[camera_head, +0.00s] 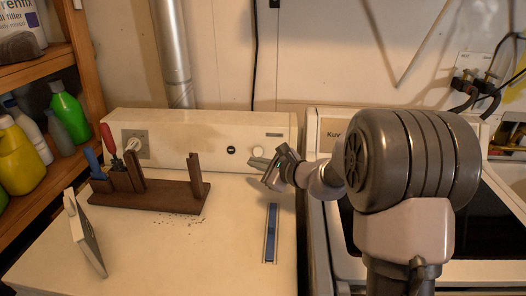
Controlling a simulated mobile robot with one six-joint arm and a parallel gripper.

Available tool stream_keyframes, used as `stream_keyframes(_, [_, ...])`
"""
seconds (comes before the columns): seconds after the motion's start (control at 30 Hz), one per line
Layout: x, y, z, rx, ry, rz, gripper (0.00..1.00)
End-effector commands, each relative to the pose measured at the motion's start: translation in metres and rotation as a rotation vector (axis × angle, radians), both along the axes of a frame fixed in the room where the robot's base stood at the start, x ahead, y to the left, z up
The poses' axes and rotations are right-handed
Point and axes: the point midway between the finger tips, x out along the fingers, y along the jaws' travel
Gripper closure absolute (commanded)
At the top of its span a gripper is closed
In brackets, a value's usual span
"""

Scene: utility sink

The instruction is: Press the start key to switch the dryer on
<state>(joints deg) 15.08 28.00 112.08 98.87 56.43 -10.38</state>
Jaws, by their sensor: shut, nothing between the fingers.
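The dryer is the white machine at the left, with its long control panel (190,130) standing along the back of its top. The panel bears a white dial (137,143) on a grey plate at the left, a small dark round key (231,150) right of the middle, and a round white knob (258,152) farther right. I cannot read any label to tell which one is the start key. My gripper (253,163) is shut and empty, its tips just below the white knob and close to the panel. I cannot tell whether they touch it.
A brown wooden rack (165,197) with blue- and red-handled tools stands on the dryer's left. A white, tilted flat object (86,235) is at the front left. A blue strip (271,233) lies front right. Bare top lies between. Another machine (322,130) stands at right.

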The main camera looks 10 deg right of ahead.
Motion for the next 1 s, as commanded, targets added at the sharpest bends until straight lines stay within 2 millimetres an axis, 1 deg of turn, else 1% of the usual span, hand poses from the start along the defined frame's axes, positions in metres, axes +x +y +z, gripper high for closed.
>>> stream_keyframes(0.33, [0.001,-0.001,-0.001,0.004,0.001,-0.005,1.0])
stream_keyframes(0.43, [0.005,-0.003,-0.003,0.004,0.002,-0.005,1.0])
stream_keyframes(0.57, [0.019,-0.007,-0.007,0.003,0.002,-0.005,1.0])
stream_keyframes(0.8, [0.051,-0.017,-0.02,0.004,0.002,-0.005,1.0])
stream_keyframes(1.0, [0.071,-0.024,-0.029,0.003,0.001,-0.004,1.0])
